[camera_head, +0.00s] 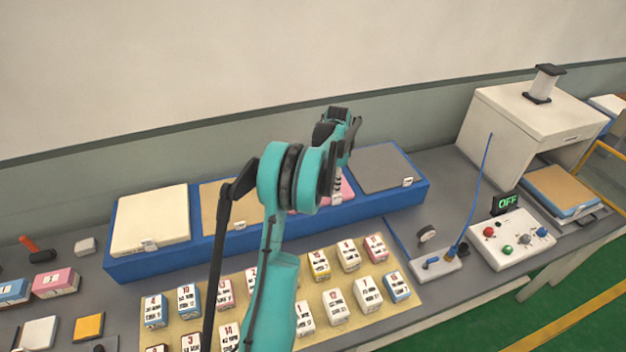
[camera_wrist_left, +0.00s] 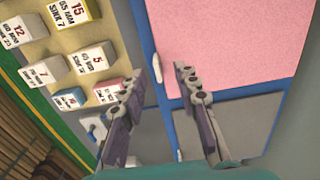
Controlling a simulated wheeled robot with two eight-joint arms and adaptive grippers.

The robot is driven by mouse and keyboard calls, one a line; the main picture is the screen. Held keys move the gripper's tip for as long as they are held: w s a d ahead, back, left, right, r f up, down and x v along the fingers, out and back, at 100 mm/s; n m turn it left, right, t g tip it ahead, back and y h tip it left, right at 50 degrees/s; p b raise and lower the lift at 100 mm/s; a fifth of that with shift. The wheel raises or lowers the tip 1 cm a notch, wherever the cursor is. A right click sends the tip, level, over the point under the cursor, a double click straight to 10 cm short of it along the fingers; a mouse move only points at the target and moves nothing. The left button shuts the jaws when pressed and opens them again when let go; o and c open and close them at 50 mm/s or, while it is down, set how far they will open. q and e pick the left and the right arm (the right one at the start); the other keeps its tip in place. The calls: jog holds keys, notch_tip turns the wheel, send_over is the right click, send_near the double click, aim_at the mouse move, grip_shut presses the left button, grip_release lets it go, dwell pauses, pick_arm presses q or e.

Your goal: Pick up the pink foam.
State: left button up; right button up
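The pink foam (camera_head: 347,187) lies flat in a blue tray between a tan sheet and a grey sheet. In the head view my left arm hides most of it. In the left wrist view the pink foam (camera_wrist_left: 230,40) fills the upper right. My left gripper (camera_wrist_left: 165,72) is open and empty, above the tray's front edge beside the pink foam. A small white tag (camera_wrist_left: 157,67) on that edge shows between its fingertips. In the head view the left fingers (camera_head: 338,183) are small and partly hidden. My right gripper is not in view.
The blue tray (camera_head: 121,263) also holds a cream sheet (camera_head: 150,220), a tan sheet (camera_head: 225,203) and a grey sheet (camera_head: 380,167). Several numbered blocks stand on a tan mat (camera_head: 405,297) in front. A control box (camera_head: 512,242) and a white press (camera_head: 515,122) are at right.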

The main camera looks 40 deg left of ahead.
aim_at(333, 196)
pick_arm(q)
jog(key=f, duration=0.5)
jog(key=shift+s+d, duration=0.1)
jog(key=shift+d, duration=0.25)
jog(key=shift+a+f, duration=0.1)
jog(key=shift+f, duration=0.25)
jog(key=shift+c, duration=0.4)
grip_shut()
jog(key=shift+r, duration=0.1)
